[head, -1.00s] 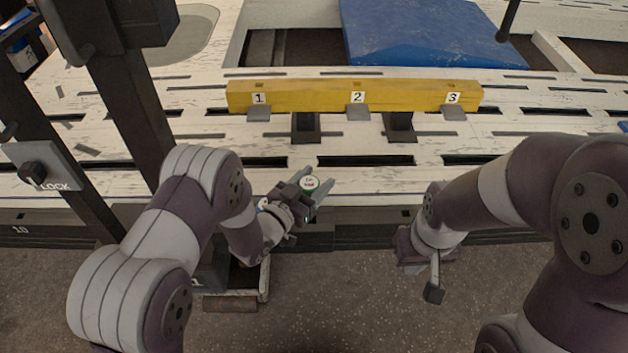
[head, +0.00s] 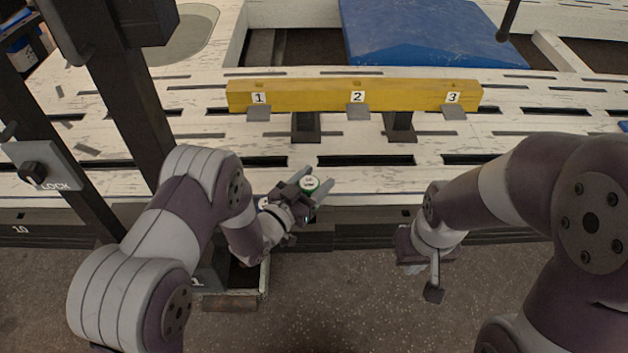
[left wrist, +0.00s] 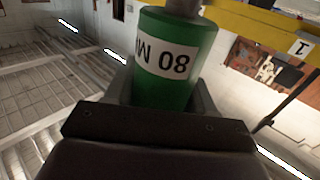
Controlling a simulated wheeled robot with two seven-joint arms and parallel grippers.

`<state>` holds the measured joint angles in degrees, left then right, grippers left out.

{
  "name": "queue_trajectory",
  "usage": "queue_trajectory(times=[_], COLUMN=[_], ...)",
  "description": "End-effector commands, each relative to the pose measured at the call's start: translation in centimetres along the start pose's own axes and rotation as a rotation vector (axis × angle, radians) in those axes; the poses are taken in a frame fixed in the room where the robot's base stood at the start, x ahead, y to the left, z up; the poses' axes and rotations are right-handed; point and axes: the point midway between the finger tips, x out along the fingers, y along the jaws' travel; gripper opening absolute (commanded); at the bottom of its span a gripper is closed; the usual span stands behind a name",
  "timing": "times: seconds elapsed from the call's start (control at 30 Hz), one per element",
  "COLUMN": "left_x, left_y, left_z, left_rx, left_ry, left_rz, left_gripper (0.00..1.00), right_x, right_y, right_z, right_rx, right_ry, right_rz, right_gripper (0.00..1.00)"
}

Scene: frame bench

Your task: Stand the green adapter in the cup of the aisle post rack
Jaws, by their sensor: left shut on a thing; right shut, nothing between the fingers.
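The green adapter (head: 309,186) is between the fingers of my left gripper (head: 318,186), which is shut on it above the bench's near edge. In the left wrist view the adapter (left wrist: 172,62) is a green cylinder with a white label and a grey upper part cut off by the frame. My right gripper (head: 433,292) is shut and empty, pointing down in front of the bench. A dark box-like stand (head: 248,278) shows low behind my left arm, mostly hidden. I cannot tell whether it is the aisle post rack, and no cup is visible.
A yellow beam (head: 310,97) with marks 1, 2 and 3 lies across the slotted white bench (head: 370,182). A blue pad (head: 420,30) is behind it. A dark upright frame with a LOCK plate (head: 45,168) stands at left. Speckled floor is clear between my arms.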

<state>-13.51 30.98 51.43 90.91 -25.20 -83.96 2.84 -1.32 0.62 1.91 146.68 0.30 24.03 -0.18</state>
Motion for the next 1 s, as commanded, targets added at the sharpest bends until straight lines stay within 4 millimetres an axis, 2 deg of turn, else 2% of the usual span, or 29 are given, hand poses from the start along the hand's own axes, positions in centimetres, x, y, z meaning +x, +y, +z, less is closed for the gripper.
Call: queue_trajectory(times=[1.0], left_x=[0.0], left_y=[0.0], left_z=[2.6], left_rx=[0.0], left_ry=[0.002], left_rz=[0.0], left_gripper=[0.1], right_x=[2.1], right_y=[0.0], right_z=[0.2], right_rx=[0.0], right_ry=[0.0], right_rz=[0.0], right_gripper=[0.0])
